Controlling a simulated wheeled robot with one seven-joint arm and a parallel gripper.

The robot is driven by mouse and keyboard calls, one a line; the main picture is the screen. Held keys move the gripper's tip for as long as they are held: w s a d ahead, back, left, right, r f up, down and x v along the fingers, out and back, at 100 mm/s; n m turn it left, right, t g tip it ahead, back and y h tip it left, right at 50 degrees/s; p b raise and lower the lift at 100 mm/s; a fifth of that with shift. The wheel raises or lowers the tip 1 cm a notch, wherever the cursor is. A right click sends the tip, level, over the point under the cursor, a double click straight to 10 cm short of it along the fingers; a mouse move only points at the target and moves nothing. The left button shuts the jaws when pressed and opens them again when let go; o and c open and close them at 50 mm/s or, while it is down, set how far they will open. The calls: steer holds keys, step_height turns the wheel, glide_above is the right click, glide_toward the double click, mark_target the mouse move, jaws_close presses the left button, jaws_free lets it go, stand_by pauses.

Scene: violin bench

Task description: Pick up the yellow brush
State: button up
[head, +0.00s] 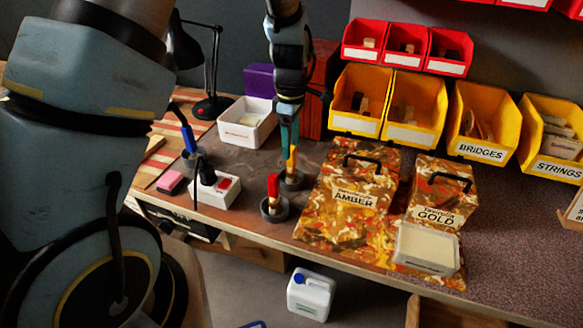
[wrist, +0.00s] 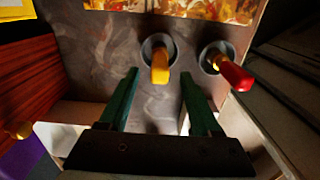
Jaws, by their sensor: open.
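The yellow brush (head: 292,160) stands upright in a round grey holder (head: 291,180) on the bench. In the wrist view the yellow brush (wrist: 160,68) shows between the two green fingers, a little beyond their tips. My gripper (wrist: 157,75) is open and empty. In the head view my gripper (head: 289,140) points down just above and behind the brush, partly overlapping it. I cannot tell whether a finger touches it. The red brush (head: 273,187) stands in its own grey holder close by, and in the wrist view the red brush (wrist: 234,74) is right of the fingers.
An amber patterned box (head: 335,215) with a black handle stands right of the brushes, with a gold one (head: 438,195) beyond. Yellow bins (head: 355,123) line the back.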

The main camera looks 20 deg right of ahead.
mark_target(291, 166)
steer(key=shift+f, duration=1.25)
steer(key=shift+c, duration=0.3)
jaws_close()
